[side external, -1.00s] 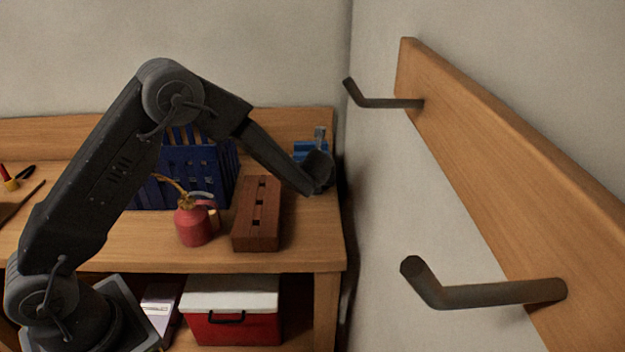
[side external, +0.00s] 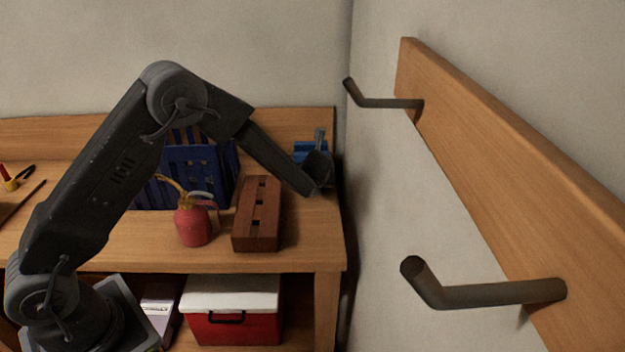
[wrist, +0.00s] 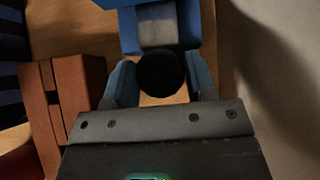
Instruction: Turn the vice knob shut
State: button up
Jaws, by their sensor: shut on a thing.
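The blue vice (side external: 304,147) stands at the far right corner of the workbench, partly hidden behind my gripper (side external: 320,178). In the wrist view the vice (wrist: 185,22) is at the top, with a grey jaw face. Its round black knob (wrist: 160,74) is in the middle, between the two fingers of my gripper (wrist: 160,82). My gripper is shut on the knob. The knob's turn angle cannot be read from its plain round end.
A brown wooden block with slots (side external: 257,225) lies left of the vice. A red oil can (side external: 193,225) and a dark blue crate (side external: 200,172) stand further left. The wall (side external: 380,190) is close on the right. Hooks on a wooden board (side external: 480,120) stick out nearer the camera.

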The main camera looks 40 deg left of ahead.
jog(key=shift+a+m+t+h, duration=0.15)
jog(key=shift+m+t+h, duration=0.3)
jog(key=shift+m, duration=0.35)
jog(key=shift+m+t+h, duration=0.35)
jog(key=shift+m+h, duration=0.2)
jog(key=shift+m, duration=0.25)
jog(key=o, duration=0.9)
jog(key=shift+s, duration=0.1)
jog(key=v, duration=1.4)
